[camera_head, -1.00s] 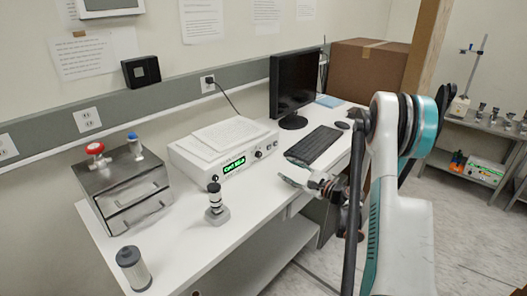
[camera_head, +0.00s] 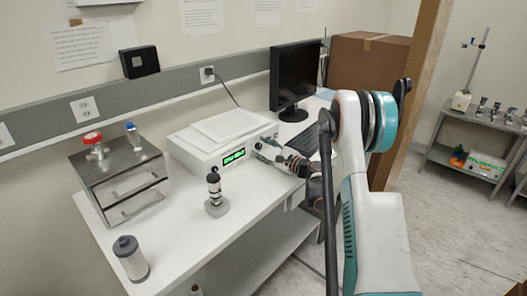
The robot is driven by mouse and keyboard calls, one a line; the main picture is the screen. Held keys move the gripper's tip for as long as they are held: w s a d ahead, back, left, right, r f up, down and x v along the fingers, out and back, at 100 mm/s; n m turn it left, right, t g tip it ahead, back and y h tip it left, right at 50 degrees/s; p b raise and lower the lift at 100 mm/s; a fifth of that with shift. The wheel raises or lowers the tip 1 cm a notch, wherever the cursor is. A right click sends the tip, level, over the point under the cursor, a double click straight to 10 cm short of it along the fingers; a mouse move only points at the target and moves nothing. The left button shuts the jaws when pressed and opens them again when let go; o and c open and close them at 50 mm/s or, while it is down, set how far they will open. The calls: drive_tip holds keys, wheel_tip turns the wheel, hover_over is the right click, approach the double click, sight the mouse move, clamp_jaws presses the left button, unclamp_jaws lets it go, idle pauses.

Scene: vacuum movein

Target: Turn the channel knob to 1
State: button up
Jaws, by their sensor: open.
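The white controller box (camera_head: 196,160) sits on the bench, with papers on its top and a lit green display (camera_head: 233,156) on its front. My gripper (camera_head: 262,148) is open at the right end of that front panel, just right of the display. The fingers cover the area where the knobs are, so the channel knob and its setting are hidden. I cannot tell whether the fingers touch a knob or stand just off it.
A metal box with red and blue valves (camera_head: 118,172) stands at left. A small dark-topped gauge (camera_head: 215,192) and a grey cylinder (camera_head: 131,259) stand near the front edge. The monitor (camera_head: 296,75) and keyboard (camera_head: 304,143) lie behind my gripper.

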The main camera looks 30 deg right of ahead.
drive_tip(key=shift+w, duration=0.15)
drive_tip(key=shift+c, duration=0.5)
clamp_jaws()
drive_tip(key=n+b, duration=0.2)
drive_tip(key=n, duration=0.2)
drive_tip(key=shift+a+f+n, duration=0.1)
drive_tip(key=shift+n, duration=0.3)
drive_tip(key=n+b, duration=0.1)
drive_tip(key=n, duration=0.4)
drive_tip(key=shift+n, duration=0.4)
